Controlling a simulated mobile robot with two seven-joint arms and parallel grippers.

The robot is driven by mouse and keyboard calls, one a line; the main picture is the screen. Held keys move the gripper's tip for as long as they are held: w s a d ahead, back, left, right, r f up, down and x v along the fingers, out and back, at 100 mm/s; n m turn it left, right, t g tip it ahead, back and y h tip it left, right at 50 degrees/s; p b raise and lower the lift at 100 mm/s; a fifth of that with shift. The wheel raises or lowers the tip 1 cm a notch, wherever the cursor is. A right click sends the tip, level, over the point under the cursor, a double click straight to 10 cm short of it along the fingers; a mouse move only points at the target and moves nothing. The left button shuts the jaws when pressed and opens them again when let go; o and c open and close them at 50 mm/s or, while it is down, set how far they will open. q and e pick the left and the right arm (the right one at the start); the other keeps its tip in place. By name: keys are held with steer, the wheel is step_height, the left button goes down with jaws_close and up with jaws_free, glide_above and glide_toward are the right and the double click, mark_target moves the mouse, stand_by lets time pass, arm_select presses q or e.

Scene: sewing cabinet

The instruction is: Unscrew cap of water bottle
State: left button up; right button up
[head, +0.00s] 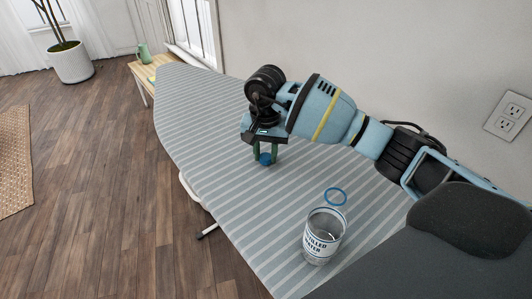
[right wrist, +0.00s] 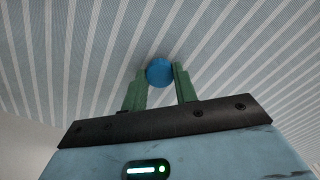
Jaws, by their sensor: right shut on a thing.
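The blue cap (head: 265,159) is between the green fingertips of my right gripper (head: 264,151), above the striped ironing board. The right wrist view also shows the round cap (right wrist: 159,71) at the tips of the two fingers. The right gripper is shut on it. The water bottle (head: 321,243), with a printed label that reads in part "TILLED WATER", stands upright on the board nearer the front. Its top looks open, and the cap is well apart from it. My left gripper is not in view.
A blue ring (head: 335,197) shows just behind the bottle; I cannot tell if it touches it. The ironing board (head: 195,111) is clear to the left. A small wooden table (head: 144,75) with a green jug (head: 143,52) and a potted plant (head: 70,63) stand beyond.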

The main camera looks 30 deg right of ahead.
mark_target(265, 157)
steer(key=shift+f, duration=0.3)
steer(key=shift+f, duration=0.2)
steer(key=o, duration=1.1)
step_height(265, 157, up, 12)
steer(key=shift+r, duration=0.2)
steer(key=shift+a+f, duration=0.1)
